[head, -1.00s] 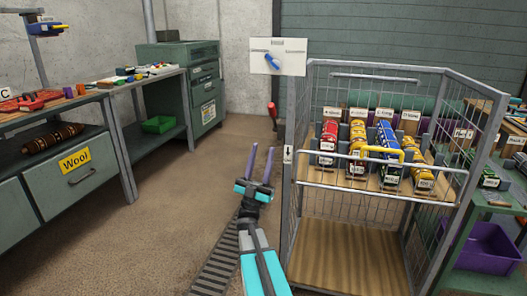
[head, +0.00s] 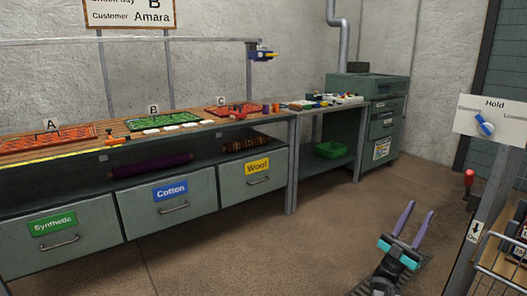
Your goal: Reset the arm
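My gripper (head: 413,222) is at the lower right of the head view, above the floor and to the left of the wire cage. Its two purple fingers stand apart and point up and away. Nothing shows between them. The rest of my arm runs out of the bottom of the picture.
A long workbench (head: 103,158) with drawers and trays runs along the left and middle. A green cabinet (head: 377,89) stands behind it. A wire cage (head: 488,263) and a white "Hold" dial panel (head: 493,115) are at the right edge. The middle floor is clear.

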